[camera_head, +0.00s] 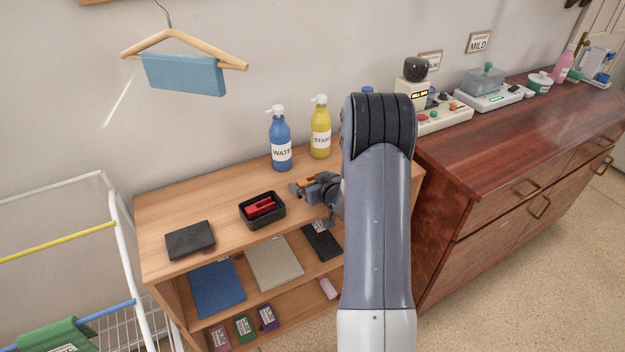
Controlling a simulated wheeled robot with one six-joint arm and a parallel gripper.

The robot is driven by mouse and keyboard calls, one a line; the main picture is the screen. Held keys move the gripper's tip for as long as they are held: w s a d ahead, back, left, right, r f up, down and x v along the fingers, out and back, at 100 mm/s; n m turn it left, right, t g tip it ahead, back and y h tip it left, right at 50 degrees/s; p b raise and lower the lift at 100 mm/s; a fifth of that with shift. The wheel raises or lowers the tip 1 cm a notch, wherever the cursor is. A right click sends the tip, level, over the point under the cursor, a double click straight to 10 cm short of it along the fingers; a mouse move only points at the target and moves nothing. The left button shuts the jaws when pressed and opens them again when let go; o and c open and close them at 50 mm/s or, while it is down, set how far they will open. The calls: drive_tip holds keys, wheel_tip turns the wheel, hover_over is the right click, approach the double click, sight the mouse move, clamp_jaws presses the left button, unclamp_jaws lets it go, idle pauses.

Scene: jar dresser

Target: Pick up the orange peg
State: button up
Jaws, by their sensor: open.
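A small orange piece (305,181), which looks like the orange peg, shows at the top of the wooden shelf unit, right at my gripper. My gripper (303,194) is open and reaches leftward from the arm, low over the shelf top. The orange piece is partly hidden by the gripper. I cannot tell whether it lies between the fingers or just behind them. My arm hides the right part of the shelf top.
A black tray (281,218) holding red items (260,207) stands left of my gripper, with a dark block (190,240) farther left. A blue bottle (280,143) and a yellow bottle (320,130) stand behind. A reddish dresser (480,150) is at right, a white drying rack (120,215) at left.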

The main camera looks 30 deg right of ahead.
drive_tip(key=shift+c, duration=0.3)
drive_tip(key=c, duration=1)
